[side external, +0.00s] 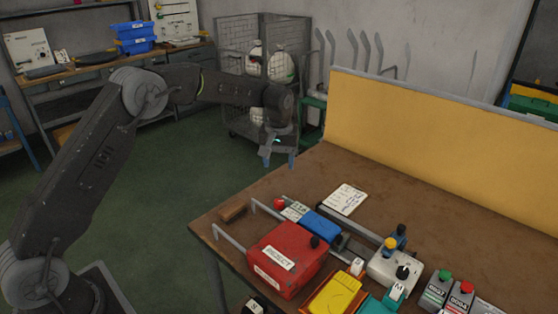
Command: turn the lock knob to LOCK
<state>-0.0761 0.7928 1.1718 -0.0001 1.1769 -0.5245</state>
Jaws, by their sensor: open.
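My gripper (279,161) is open and empty, pointing down in the air beyond the left edge of the brown workbench (300,185). It is well apart from everything on the bench. A black knob (403,271) stands on a light grey box (385,266) near the front of the bench. Another black knob (314,242) sits on the red REJECT box (275,272). I cannot read a LOCK marking on either, so I cannot tell which is the lock knob or how it is turned.
A blue block (321,226), a yellow tray (334,297) and button boxes with a green button (445,275) and a red button (467,287) crowd the bench front. A notepad (346,198) lies farther back. A yellow panel (420,140) stands behind. The bench's back right is clear.

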